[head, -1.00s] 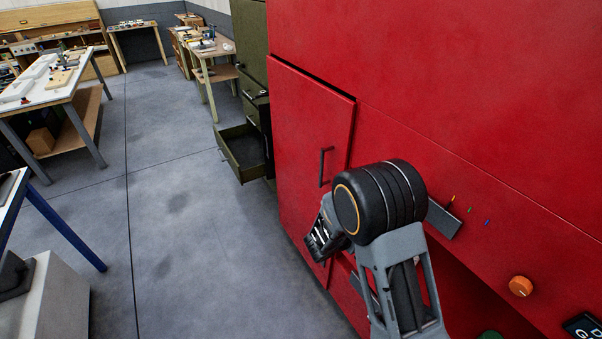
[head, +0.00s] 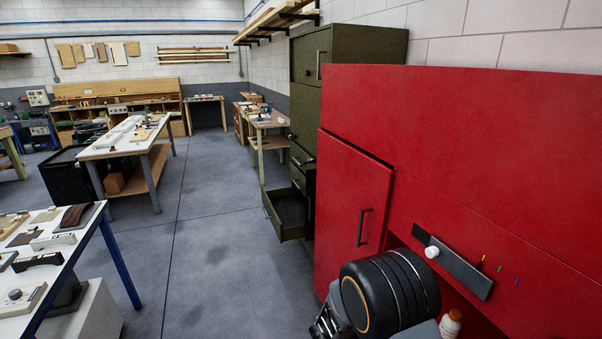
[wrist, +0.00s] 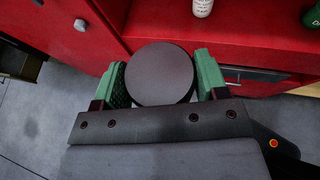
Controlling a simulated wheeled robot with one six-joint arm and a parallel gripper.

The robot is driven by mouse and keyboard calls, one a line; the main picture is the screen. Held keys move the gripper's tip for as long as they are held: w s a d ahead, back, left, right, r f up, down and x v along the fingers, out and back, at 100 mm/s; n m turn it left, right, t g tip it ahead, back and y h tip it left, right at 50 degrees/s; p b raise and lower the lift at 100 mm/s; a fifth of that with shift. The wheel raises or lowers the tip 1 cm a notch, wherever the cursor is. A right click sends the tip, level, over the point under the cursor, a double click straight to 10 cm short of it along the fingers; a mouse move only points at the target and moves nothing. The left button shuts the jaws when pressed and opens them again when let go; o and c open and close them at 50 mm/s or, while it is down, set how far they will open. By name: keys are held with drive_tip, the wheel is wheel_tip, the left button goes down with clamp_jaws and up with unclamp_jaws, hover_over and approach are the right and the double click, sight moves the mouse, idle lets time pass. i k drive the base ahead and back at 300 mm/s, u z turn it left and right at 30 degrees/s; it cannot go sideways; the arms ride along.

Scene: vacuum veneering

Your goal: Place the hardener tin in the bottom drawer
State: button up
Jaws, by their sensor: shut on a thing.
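In the wrist view my gripper (wrist: 160,85) is shut on a dark round-topped tin (wrist: 160,73), held between its green fingers in front of the red cabinet. No label shows, so I cannot tell whether it is the hardener tin. In the head view my arm shows at the lower right; the fingertips and tin are hidden. The bottom drawer (head: 285,218) of the olive-green cabinet (head: 305,110) stands pulled out beyond the red cabinet, and no object shows in it. Part of an open drawer also shows in the wrist view (wrist: 28,78).
The red cabinet (head: 345,200) fills the right side, with a white bottle (wrist: 203,8) and a green container (wrist: 311,14) in its recess. A white-topped table (head: 48,262) stands at left. The grey floor between is clear.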

sight(292, 216)
drive_tip(key=u, duration=0.8)
drive_tip(key=i, duration=1.7)
drive_tip(key=u, duration=0.5)
drive_tip(key=i, duration=2)
drive_tip(key=z, duration=1.2)
drive_tip(key=i, duration=1.25)
drive_tip(key=z, duration=0.85)
